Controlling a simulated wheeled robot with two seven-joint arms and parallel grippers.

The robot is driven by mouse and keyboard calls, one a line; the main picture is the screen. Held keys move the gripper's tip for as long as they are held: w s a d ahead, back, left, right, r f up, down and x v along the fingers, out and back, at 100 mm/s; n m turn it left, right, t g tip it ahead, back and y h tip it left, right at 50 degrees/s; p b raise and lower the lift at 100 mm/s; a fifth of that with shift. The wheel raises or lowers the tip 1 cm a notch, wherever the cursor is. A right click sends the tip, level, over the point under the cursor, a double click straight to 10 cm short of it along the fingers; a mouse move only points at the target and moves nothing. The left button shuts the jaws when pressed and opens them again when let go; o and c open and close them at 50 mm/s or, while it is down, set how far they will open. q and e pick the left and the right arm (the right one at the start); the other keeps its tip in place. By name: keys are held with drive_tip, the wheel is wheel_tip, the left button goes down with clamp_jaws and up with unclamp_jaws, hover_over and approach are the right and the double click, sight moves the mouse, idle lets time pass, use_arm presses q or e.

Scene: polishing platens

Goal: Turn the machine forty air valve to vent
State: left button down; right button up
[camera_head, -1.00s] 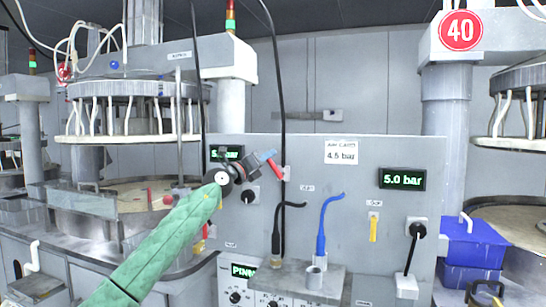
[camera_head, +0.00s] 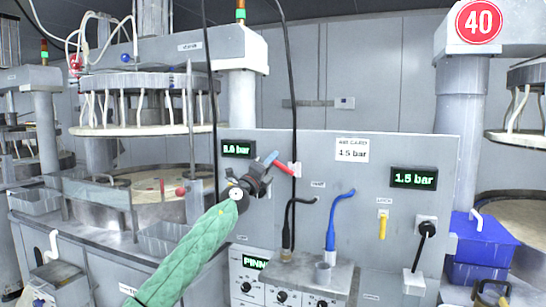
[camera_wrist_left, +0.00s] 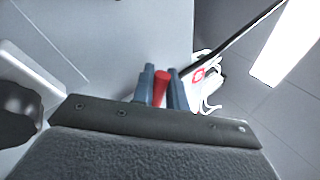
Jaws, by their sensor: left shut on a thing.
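The grey panel (camera_head: 330,215) stands before me under the round red 40 sign (camera_head: 480,21). The air valve shows as a red handle (camera_head: 283,168) at the panel's upper left. My left gripper (camera_head: 271,160) reaches it from below left and is shut on it. In the left wrist view the red handle (camera_wrist_left: 161,88) stands between the two blue-grey fingers (camera_wrist_left: 160,90). The valve's body and any vent mark are hidden. The right display (camera_head: 414,178) reads 1.5 bar; the left display (camera_head: 238,149) reads about the same, partly unclear. My right gripper is not in view.
Black and blue hooked hoses (camera_head: 338,215) rise from a grey block at the panel's foot. A yellow lever (camera_head: 382,226) and a black-knobbed switch (camera_head: 427,230) sit to the right. A blue box (camera_head: 480,240) stands beside the panel. A black cable hangs close to the gripper.

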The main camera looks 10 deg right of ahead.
use_arm(q)
drive_tip(key=n+t, duration=0.1)
drive_tip(key=f+n+y, duration=0.1)
drive_tip(key=n+t, duration=0.1)
drive_tip(key=shift+w+a+f+n+t+y+p, duration=0.15)
drive_tip(key=shift+w+a+n+t+y+p, duration=0.1)
drive_tip(key=shift+n+t+y+p, duration=0.1)
drive_tip(key=shift+a+f+n+t+y+b, duration=0.1)
drive_tip(key=shift+f+n+t+y, duration=0.4)
drive_tip(key=shift+n, duration=0.6)
drive_tip(key=shift+f+n+t+y+b, duration=0.2)
drive_tip(key=shift+n+t+y, duration=0.45)
drive_tip(key=shift+n, duration=0.5)
drive_tip(key=shift+a+f+n+t+y+b, duration=0.1)
drive_tip(key=shift+f+n+t+y, duration=0.45)
drive_tip(key=shift+n, duration=0.55)
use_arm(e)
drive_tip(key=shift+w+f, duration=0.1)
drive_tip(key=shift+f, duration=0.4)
use_arm(q)
drive_tip(key=shift+r, duration=0.1)
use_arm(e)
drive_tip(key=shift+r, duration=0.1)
use_arm(q)
drive_tip(key=c, duration=1.5)
unclamp_jaws()
drive_tip(key=shift+w, duration=0.1)
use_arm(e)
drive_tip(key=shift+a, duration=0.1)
